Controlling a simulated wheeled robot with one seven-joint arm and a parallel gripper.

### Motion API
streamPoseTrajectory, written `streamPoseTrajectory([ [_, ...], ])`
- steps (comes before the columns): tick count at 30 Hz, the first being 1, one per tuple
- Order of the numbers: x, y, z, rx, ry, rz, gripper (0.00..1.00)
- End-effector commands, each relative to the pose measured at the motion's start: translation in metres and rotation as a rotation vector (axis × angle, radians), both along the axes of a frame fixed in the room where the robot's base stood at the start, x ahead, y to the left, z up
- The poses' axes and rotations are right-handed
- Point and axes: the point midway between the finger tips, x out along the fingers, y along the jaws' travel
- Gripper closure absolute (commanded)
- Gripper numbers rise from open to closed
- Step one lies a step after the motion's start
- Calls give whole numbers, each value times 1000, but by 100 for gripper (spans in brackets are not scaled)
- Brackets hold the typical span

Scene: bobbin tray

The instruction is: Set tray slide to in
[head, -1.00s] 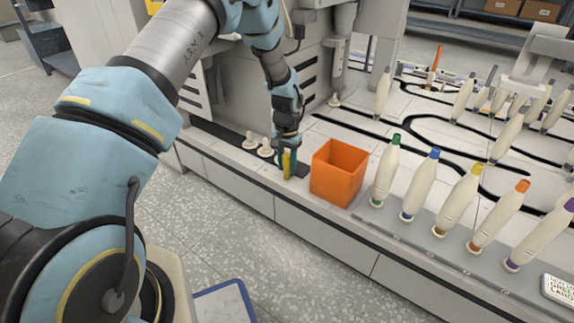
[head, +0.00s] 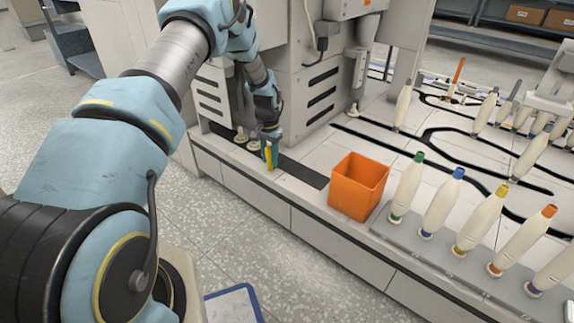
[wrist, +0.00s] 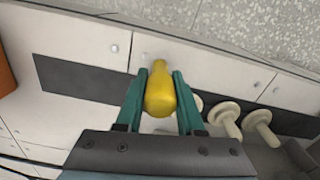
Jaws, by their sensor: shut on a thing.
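A yellow handle (wrist: 160,92), which looks like the grip of the tray slide, stands between the teal fingers of my gripper (wrist: 160,88). My gripper is shut on it. In the head view my gripper (head: 270,152) points down at the front ledge, and a bit of the yellow handle (head: 269,157) shows between the fingers. A dark strip (head: 303,173) runs along the ledge from the gripper toward the orange bin. The strip also shows in the wrist view (wrist: 80,82). The tray itself cannot be made out, and the base of the handle is hidden.
Cream pegs (wrist: 224,116) stand close beside the gripper, on the side away from the orange bin (head: 356,188). Several cream bobbins with coloured tips (head: 407,187) stand on a grey rail to the right. The grey machine housing (head: 310,80) rises behind the gripper.

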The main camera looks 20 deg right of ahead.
Motion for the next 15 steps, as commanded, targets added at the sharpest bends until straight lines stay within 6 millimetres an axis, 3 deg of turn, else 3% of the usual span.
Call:
streamPoseTrajectory([
  [1, 14, 8, -1, 0, -1, 6, 100],
  [6, 44, 25, -1, 0, -1, 4, 100],
  [15, 67, 37, 0, 0, -1, 0, 100],
])
